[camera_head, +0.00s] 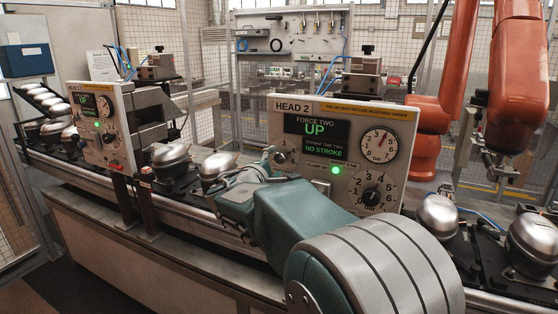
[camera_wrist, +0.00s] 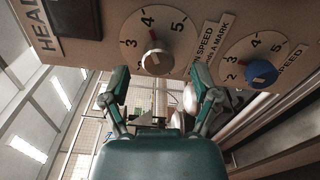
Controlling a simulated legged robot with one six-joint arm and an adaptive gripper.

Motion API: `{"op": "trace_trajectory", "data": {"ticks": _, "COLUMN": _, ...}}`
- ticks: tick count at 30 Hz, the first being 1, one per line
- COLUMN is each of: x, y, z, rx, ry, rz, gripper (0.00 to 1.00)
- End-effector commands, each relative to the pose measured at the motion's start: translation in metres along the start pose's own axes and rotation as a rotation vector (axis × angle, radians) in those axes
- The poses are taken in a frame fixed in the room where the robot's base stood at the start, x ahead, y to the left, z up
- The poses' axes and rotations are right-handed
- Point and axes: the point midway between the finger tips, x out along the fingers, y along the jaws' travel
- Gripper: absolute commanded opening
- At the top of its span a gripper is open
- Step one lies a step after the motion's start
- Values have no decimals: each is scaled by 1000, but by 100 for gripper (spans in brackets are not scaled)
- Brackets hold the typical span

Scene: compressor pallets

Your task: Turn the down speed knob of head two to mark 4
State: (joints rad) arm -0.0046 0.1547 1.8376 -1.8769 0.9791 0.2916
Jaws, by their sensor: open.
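In the wrist view a round cream dial (camera_wrist: 182,43) with marks 3, 4 and 5 carries a grey knob (camera_wrist: 156,60). A label beside it, partly cut off, reads "N SPEED". A thin reddish line by the knob points roughly toward 4; its exact reading is too small to tell. My gripper (camera_wrist: 162,98) is open and empty, with its fingers spread below the grey knob and apart from it. In the head view the head two panel (camera_head: 311,107) stands behind my arm.
A second dial with a blue knob (camera_wrist: 262,73) sits to the right in the wrist view. The panel bears a pressure gauge (camera_head: 378,145) and a numbered dial with a black knob (camera_head: 371,196). Head one's panel (camera_head: 103,126) and a conveyor with compressors (camera_head: 171,154) are left.

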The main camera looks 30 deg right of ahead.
Motion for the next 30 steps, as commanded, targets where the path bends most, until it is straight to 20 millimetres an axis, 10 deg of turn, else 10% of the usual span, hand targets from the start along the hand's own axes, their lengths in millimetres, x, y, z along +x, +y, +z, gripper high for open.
{"op": "trace_trajectory", "data": {"ticks": 13, "x": -84, "y": -1, "z": -2, "rx": -1, "ry": 3, "rz": 0, "gripper": 79}}
{"op": "trace_trajectory", "data": {"ticks": 30, "x": -93, "y": -2, "z": -1, "rx": -2, "ry": 0, "rz": -2, "gripper": 79}}
